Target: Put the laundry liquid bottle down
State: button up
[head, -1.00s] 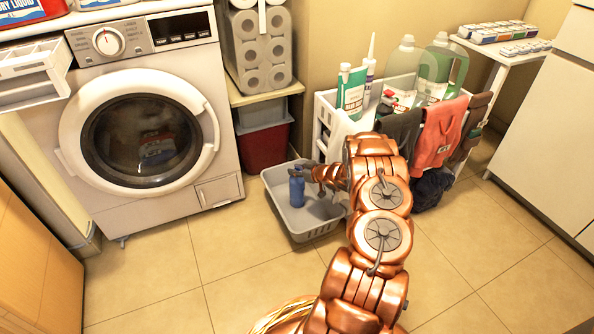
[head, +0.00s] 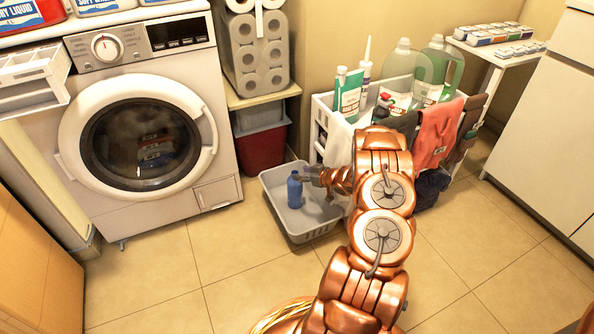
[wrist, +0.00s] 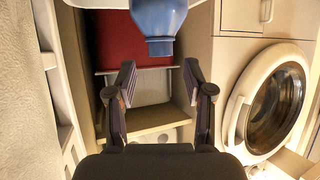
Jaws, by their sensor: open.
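The blue laundry liquid bottle (head: 294,190) stands upright in a grey plastic basket (head: 285,232) on the floor in the head view. In the wrist view the bottle (wrist: 157,20) shows at the top edge, its narrow neck end towards my gripper and the rest cut off by the frame. My gripper (wrist: 159,72) is open, with empty space between its two dark fingers. The bottle lies just beyond the fingertips, not between them. In the head view my gripper (head: 308,174) is beside the bottle's top, on its right, partly hidden by my arm.
A white cart (head: 322,117) with bottles and hanging cloths stands right behind the basket. A washing machine (head: 212,120) is at the left. A red bin (head: 262,150) sits under a shelf behind the basket. The tiled floor in front is open.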

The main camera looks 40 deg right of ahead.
jog(key=p+v, duration=0.1)
jog(key=v, duration=0.5)
notch_tip(320, 180, up, 11)
jog(key=w+g+h, duration=0.2)
jog(key=g+h, duration=0.3)
jog(key=s+a+r+m+g, duration=0.2)
jog(key=s+a+r+g, duration=0.2)
jog(key=a+r, duration=0.65)
jog(key=s+a+r+n+g+y, duration=0.1)
jog(key=s+a+r+g+y, duration=0.1)
jog(key=s+a, duration=1.3)
jog(key=s+a+r+g+y, duration=0.2)
jog(key=s+a+r+g, duration=0.3)
jog(key=s+a, duration=1.1)
jog(key=a+r, duration=0.1)
jog(key=a, duration=0.3)
jog(key=shift+a+n+y, duration=0.4)
jog(key=shift+r+p, duration=0.2)
jog(key=shift+p, duration=0.1)
